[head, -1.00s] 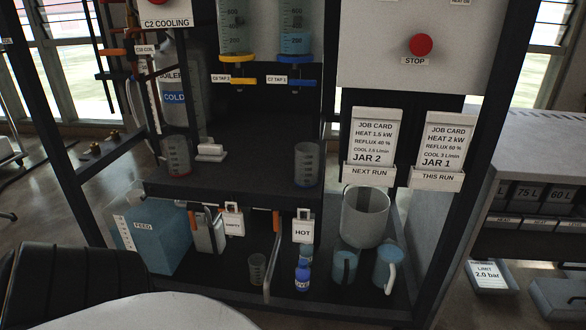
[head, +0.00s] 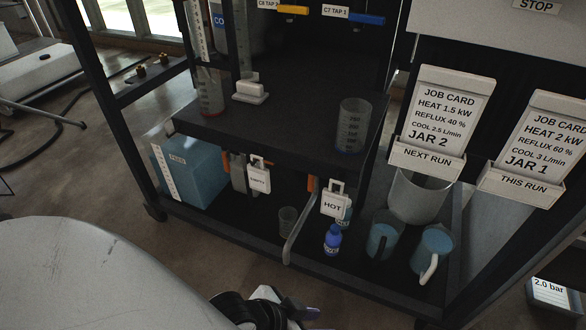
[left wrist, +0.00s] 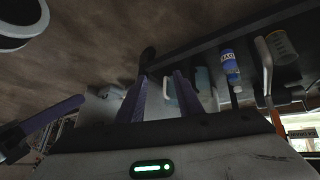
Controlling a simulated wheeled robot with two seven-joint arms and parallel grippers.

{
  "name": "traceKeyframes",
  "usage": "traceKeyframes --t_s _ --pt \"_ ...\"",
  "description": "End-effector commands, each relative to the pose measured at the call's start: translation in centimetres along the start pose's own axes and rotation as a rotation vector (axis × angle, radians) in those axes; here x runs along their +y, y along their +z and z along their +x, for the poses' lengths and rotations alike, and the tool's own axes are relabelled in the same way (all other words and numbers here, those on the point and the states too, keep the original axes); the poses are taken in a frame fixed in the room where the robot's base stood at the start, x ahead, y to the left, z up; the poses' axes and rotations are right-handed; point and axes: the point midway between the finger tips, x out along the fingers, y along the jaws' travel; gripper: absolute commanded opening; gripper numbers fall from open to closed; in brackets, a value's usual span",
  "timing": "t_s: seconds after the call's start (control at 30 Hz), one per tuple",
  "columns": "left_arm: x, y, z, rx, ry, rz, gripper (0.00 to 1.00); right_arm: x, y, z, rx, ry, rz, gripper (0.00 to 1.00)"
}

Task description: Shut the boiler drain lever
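Two orange levers show under the rack's shelf in the head view: the left lever (head: 227,160) beside the EMPTY tag (head: 259,177), and the right lever (head: 311,183) beside the HOT tag (head: 333,204). I cannot tell which is the boiler drain lever; tags partly hide both. A bent grey pipe (head: 300,232) runs down below the right one. My left gripper (head: 312,313) is at the bottom edge, well short of the rack. In the left wrist view its purple fingers (left wrist: 160,80) are apart and empty. A purple bar at that view's left may belong to my right gripper.
A small beaker (head: 287,220), a blue bottle (head: 332,239), two jugs (head: 382,240) (head: 432,250) and the blue FEED tank (head: 195,172) stand on the low shelf. A dark rack post rises at right. The floor before the rack is clear.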

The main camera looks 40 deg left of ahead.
Motion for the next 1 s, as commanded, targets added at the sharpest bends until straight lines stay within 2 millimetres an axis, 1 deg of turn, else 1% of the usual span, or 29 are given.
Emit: traceKeyframes --t_s 0.03,0.17,0.27,0.37,0.4,0.47,0.5,0.57,0.6,0.7,0.8,0.83,0.9,1.0 --pt "-1.4 0.2 0.5 -0.017 -0.015 0.015 0.33 -0.1 0.6 0.4 -0.01 -0.005 0.001 0.31" --pt "-2.6 -1.8 2.4 0.074 0.039 0.064 0.33 -0.4 0.7 0.2 -0.023 -0.014 0.0 0.31" --pt "-4.4 -4.0 3.8 0.179 0.059 0.086 0.33 -0.6 0.7 0.2 -0.023 -0.02 -0.001 0.31" --pt "-7.7 -6.9 4.9 0.319 0.045 0.091 0.33 -0.7 0.2 0.2 -0.013 -0.025 -0.004 0.31" --pt "-9.6 -8.2 5.2 0.384 0.022 0.087 0.33 -0.7 0.0 0.3 -0.008 -0.027 -0.006 0.31" --pt "-13.1 -10.1 5.3 0.483 -0.032 0.07 0.33 -0.7 -0.3 0.4 -0.003 -0.03 -0.009 0.31" --pt "-15.5 -11.2 5.2 0.543 -0.077 0.053 0.33 -0.7 -0.4 0.4 -0.004 -0.031 -0.01 0.31" --pt "-18.9 -12.2 4.8 0.614 -0.149 0.026 0.33 -0.7 -0.2 0.5 -0.01 -0.033 -0.012 0.31" --pt "-21.0 -12.6 4.5 0.648 -0.195 0.008 0.33 -0.8 -0.2 0.5 -0.014 -0.035 -0.012 0.31" --pt "-24.9 -13.0 3.8 0.702 -0.288 -0.031 0.33 -0.8 -0.1 0.6 -0.016 -0.037 -0.013 0.31" --pt "-27.0 -13.0 3.4 0.727 -0.343 -0.055 0.33 -0.9 -0.2 0.6 -0.015 -0.038 -0.015 0.31" --pt "-27.4 -13.0 3.3 0.73 -0.353 -0.058 0.33 -0.9 -0.3 0.6 -0.014 -0.039 -0.015 0.31" --pt "-27.9 -13.1 3.4 0.735 -0.365 -0.064 0.33 -0.9 -0.4 0.6 -0.012 -0.039 -0.017 0.31" --pt "-28.2 -13.6 3.8 0.737 -0.366 -0.065 0.33 -0.9 -0.6 0.6 -0.009 -0.039 -0.018 0.31"
